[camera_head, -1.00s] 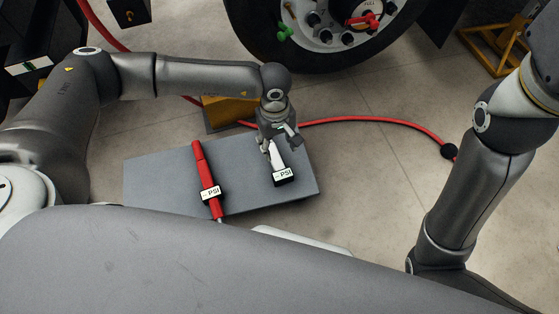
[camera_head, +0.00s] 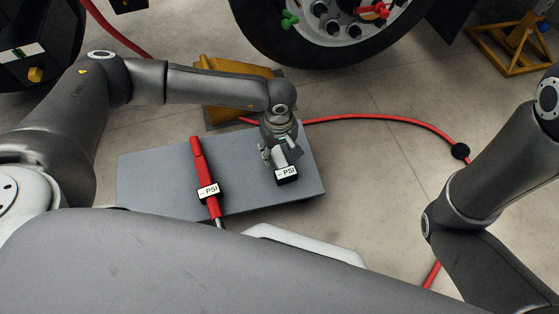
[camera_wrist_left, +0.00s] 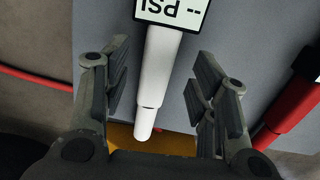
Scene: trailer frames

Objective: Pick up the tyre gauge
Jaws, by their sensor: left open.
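A white tyre gauge (camera_head: 287,176) with a PSI display lies on the right part of a grey board (camera_head: 150,180). A red tyre gauge (camera_head: 199,165) with a similar PSI display lies left of it on the board. My left gripper (camera_head: 281,157) is over the white gauge and hides most of its handle. In the left wrist view, the open fingers (camera_wrist_left: 156,84) stand on either side of the white handle (camera_wrist_left: 160,65), with gaps on both sides. The red gauge (camera_wrist_left: 290,110) shows there at the right. My right gripper is out of view.
A yellow wheel chock (camera_head: 220,85) stands just behind the board. A large wheel (camera_head: 280,50) stands at the back, with a yellow stand (camera_head: 510,50) at the far right. A red hose (camera_head: 390,117) crosses the floor to the right.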

